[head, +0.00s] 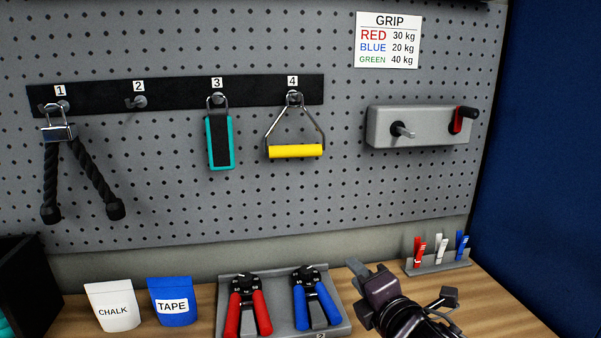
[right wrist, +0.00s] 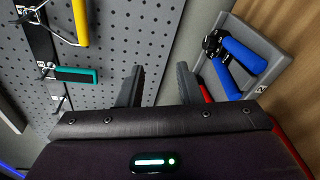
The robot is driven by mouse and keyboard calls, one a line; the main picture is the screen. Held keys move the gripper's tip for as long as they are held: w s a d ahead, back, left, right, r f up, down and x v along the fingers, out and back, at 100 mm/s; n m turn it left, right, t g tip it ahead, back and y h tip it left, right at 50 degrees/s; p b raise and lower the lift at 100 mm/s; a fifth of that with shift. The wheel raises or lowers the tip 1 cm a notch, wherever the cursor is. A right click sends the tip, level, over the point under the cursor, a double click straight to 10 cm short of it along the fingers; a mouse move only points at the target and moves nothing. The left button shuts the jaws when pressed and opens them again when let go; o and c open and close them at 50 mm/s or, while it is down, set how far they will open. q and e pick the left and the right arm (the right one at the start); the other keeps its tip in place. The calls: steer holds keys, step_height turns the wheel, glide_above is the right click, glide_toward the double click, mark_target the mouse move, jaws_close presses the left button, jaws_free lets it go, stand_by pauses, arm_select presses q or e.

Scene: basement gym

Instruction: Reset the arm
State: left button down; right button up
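My right gripper (head: 402,292) is in the lower right of the head view, in front of the wooden bench. In the right wrist view its two fingers (right wrist: 159,75) stand apart with nothing between them. The gripper is open and empty, to the right of the tray (head: 343,318) that holds a red-handled hand grip (head: 262,312) and a blue-handled hand grip (head: 326,303). The blue grip also shows in the right wrist view (right wrist: 243,55). My left gripper is not in view.
A pegboard (head: 180,45) carries a hook rail (head: 180,92) with a rope (head: 50,175), a teal-edged strap (head: 219,140) and a yellow handle (head: 295,151); hook 2 is empty. A grey wall box (head: 385,125) has a red lever (head: 458,122). Chalk (head: 113,308) and tape (head: 174,302) pouches and clips (head: 440,248) stand on the bench.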

steer(key=s+d+f+m+g+h, duration=0.1)
steer(key=s+f+m+g, duration=0.1)
steer(key=f+m, duration=0.3)
steer(key=s+d+f+m+g+h, duration=0.1)
steer(key=s+d+f+m+g, duration=0.1)
steer(key=s+f+m, duration=0.3)
steer(key=s+d+f+m+g+h, duration=0.1)
steer(key=s+f+m+g+h, duration=0.1)
steer(key=s+f+m, duration=0.2)
steer(key=shift+s+d+f+m, duration=0.1)
steer(key=shift+d+f+m, duration=0.3)
steer(key=shift+f, duration=0.35)
steer(key=s+d+f+m+g+h, duration=0.1)
steer(key=s+d+f+m+g, duration=0.1)
steer(key=s+f+m+g, duration=0.3)
steer(key=s+d+f+m+g, duration=0.1)
steer(key=s+d+f+m, duration=0.15)
steer(key=s, duration=0.45)
steer(key=s+f+g, duration=0.1)
steer(key=s+f, duration=0.1)
steer(key=f, duration=1.4)
steer(key=s+f, duration=0.2)
steer(key=f, duration=1.4)
steer(key=s+d+f+g, duration=0.1)
steer(key=s+d+f, duration=0.2)
steer(key=s+f, duration=1.4)
steer(key=shift+s+g, duration=0.3)
steer(key=shift+s, duration=0.55)
steer(key=shift+d+m, duration=0.1)
steer(key=shift+m, duration=0.15)
